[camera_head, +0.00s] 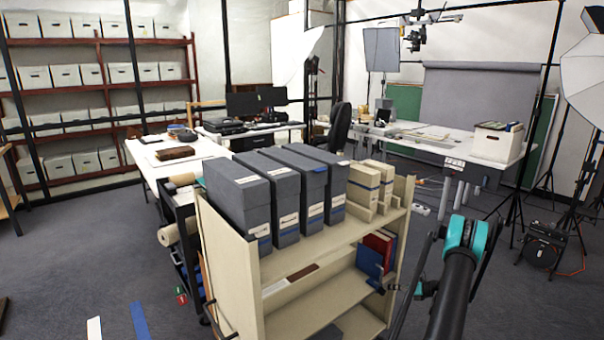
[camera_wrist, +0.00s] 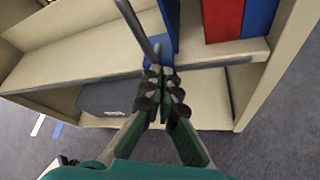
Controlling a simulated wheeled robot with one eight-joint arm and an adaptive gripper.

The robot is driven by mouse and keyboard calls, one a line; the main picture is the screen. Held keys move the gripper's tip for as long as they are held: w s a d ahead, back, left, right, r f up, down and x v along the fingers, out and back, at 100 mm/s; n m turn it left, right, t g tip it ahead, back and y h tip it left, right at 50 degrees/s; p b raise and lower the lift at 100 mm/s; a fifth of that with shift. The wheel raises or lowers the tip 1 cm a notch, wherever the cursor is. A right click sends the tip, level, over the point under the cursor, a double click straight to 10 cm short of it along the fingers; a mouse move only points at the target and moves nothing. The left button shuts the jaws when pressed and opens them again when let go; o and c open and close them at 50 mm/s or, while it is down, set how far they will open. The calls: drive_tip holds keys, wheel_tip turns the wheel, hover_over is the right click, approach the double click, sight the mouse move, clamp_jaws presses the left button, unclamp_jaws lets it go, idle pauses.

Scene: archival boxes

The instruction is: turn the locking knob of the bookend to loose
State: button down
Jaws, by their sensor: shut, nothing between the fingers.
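My gripper (camera_wrist: 160,88) is shut and empty, its dark fingertips together in the middle of the wrist view. In the head view its fingertips (camera_head: 391,288) show at the right end of the cart's lower shelf. A blue upright piece (camera_wrist: 170,28), which may be the bookend, stands just beyond the fingertips; a blue piece (camera_head: 369,262) also shows beside the books in the head view. A grey rod (camera_wrist: 136,25) slants down to near the fingertips; I cannot tell whether it belongs to the knob. The knob's position cannot be made out, nor whether the fingers touch it.
The cream cart (camera_head: 228,265) carries several grey boxes (camera_head: 290,190) on top. Red (camera_wrist: 222,20) and blue books (camera_wrist: 260,15) stand on the lower shelf, right of the fingertips in the wrist view. A grey box (camera_wrist: 108,98) lies on the shelf below. Cart side walls bound the space.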

drive_tip(key=shift+r, duration=0.15)
drive_tip(key=shift+d+r, duration=0.15)
drive_tip(key=shift+r, duration=0.1)
drive_tip(key=s+d, duration=0.1)
drive_tip(key=s, duration=0.1)
drive_tip(key=s+d, duration=0.2)
drive_tip(key=shift+s+d, duration=0.25)
drive_tip(key=shift+s, duration=0.05)
idle(0.3)
